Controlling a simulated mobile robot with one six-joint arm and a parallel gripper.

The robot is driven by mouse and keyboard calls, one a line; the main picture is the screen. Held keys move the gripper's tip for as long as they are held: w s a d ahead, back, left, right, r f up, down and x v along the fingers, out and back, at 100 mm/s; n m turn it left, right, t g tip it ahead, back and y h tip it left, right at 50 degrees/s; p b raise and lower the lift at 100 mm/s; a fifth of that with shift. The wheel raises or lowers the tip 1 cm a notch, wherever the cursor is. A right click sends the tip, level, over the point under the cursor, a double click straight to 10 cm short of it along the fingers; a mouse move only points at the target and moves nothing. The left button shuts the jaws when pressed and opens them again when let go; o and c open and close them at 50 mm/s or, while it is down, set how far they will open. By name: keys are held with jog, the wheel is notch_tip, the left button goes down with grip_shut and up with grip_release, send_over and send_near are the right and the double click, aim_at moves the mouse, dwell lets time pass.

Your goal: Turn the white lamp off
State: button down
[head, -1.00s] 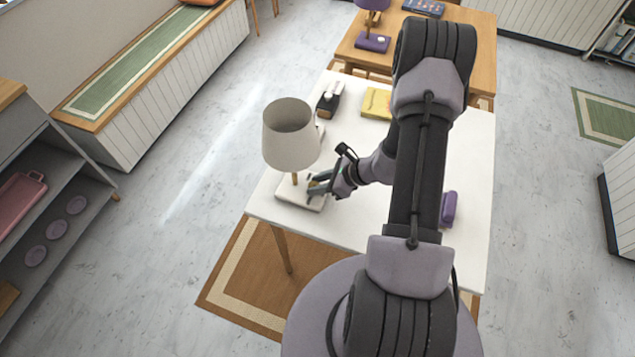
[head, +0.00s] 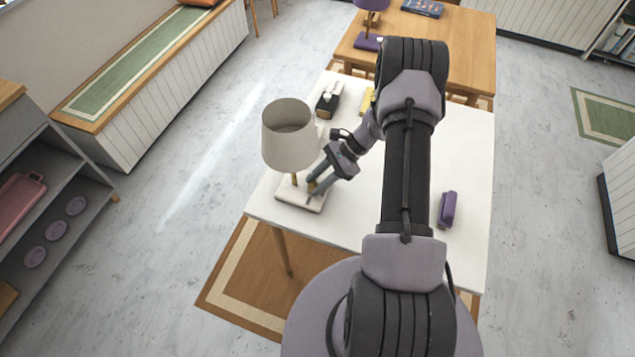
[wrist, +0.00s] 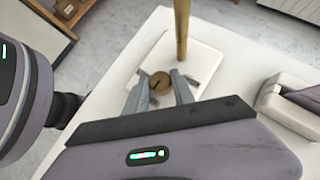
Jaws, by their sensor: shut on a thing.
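The white lamp stands upright at the left edge of the white table, with a pale shade (head: 290,148), a brass stem (wrist: 182,30) and a square white base (wrist: 205,58). A round brass knob (wrist: 158,82) with a dark slot sits on the base, beside the stem. My gripper (head: 311,191) reaches down to the base from the upper right, and the wrist view shows its fingers on either side of the knob, shut on it. The inside of the shade shows no clear glow, so I cannot tell whether the lamp is lit.
On the white table (head: 400,140), a dark bottle in a holder (head: 328,101) stands behind the lamp. A yellow item (head: 366,101) is partly hidden by my arm. A purple object (head: 448,209) lies at the right. A wooden table (head: 465,50) stands behind.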

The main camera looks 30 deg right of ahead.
jog(key=shift+n, duration=0.3)
jog(key=c, duration=1.1)
grip_release()
jog(key=shift+o, duration=0.2)
jog(key=p+v, duration=0.3)
jog(key=v, duration=1.4)
jog(key=shift+w+d+p, duration=0.2)
jog(key=shift+w+p, duration=0.15)
jog(key=shift+r, duration=0.1)
